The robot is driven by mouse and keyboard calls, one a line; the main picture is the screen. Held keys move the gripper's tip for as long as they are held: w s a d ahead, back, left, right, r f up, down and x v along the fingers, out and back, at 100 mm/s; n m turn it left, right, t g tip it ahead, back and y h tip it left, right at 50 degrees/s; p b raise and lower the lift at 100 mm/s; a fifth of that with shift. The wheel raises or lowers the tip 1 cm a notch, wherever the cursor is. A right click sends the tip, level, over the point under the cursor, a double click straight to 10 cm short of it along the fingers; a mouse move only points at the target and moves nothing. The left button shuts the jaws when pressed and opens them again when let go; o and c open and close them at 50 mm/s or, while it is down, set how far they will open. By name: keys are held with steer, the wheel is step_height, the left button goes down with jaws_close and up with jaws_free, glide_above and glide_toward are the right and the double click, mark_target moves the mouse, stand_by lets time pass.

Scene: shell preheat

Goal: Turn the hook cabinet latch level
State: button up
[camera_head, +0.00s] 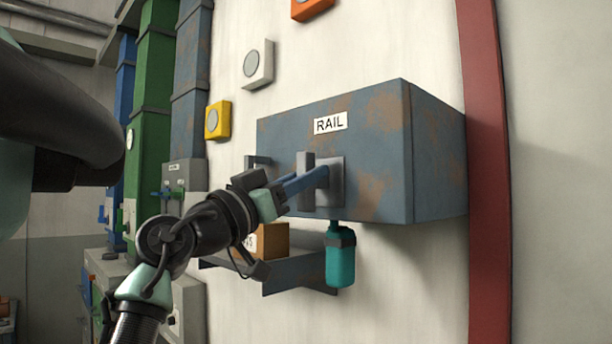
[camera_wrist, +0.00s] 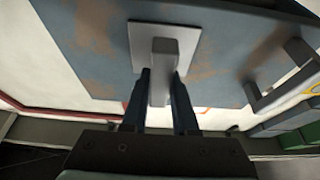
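The blue-grey, rust-patched cabinet (camera_head: 380,150) on the wall carries a label reading RAIL. Its grey latch bar (camera_head: 305,162) stands about upright in front of a square plate (camera_head: 337,180) on the front face. In the wrist view, the latch bar (camera_wrist: 163,65) runs down from the plate (camera_wrist: 190,38) and lies between the two dark fingers. My gripper (camera_head: 318,180) is at the latch, one blue finger crossing in front of the bar. It also shows in the wrist view (camera_wrist: 160,80), a finger close on each side of the bar. Whether both fingers touch it is unclear.
A teal bottle-like object (camera_head: 340,262) hangs below the cabinet beside a grey shelf (camera_head: 300,278) with a brown box (camera_head: 272,240). A bracket handle (camera_wrist: 270,98) sits right of the latch in the wrist view. A red post (camera_head: 487,180) stands to the right.

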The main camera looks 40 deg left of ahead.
jaws_close()
